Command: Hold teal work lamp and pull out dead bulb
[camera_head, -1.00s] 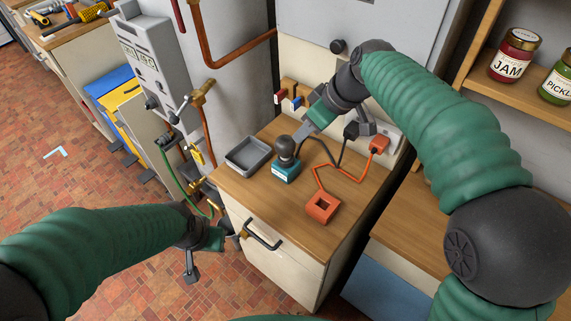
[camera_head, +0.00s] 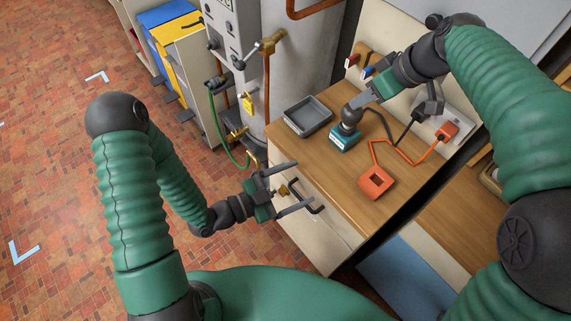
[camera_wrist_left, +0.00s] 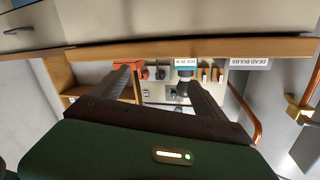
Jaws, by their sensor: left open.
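The teal work lamp (camera_head: 344,138) is a small labelled block standing on the wooden counter, with a dark rounded bulb (camera_head: 350,115) on top. In the left wrist view the lamp (camera_wrist_left: 185,63) appears upside down, between my finger outlines. My right gripper (camera_head: 359,101) reaches down from the upper right, its tips at or beside the bulb. It is seen edge-on, so I cannot tell its opening or contact. My left gripper (camera_head: 304,184) is open and empty, fingers spread in front of the cabinet's drawer, short of the lamp. A grey tray (camera_head: 308,117) sits left of the lamp; a "DEAD BULBS" label (camera_wrist_left: 248,63) shows in the wrist view.
An orange cord runs to the plug (camera_head: 447,131) at the outlet strip. A black drawer handle (camera_head: 308,200) is close to my left fingers. Brass valves and pipes (camera_head: 262,48) stand left.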

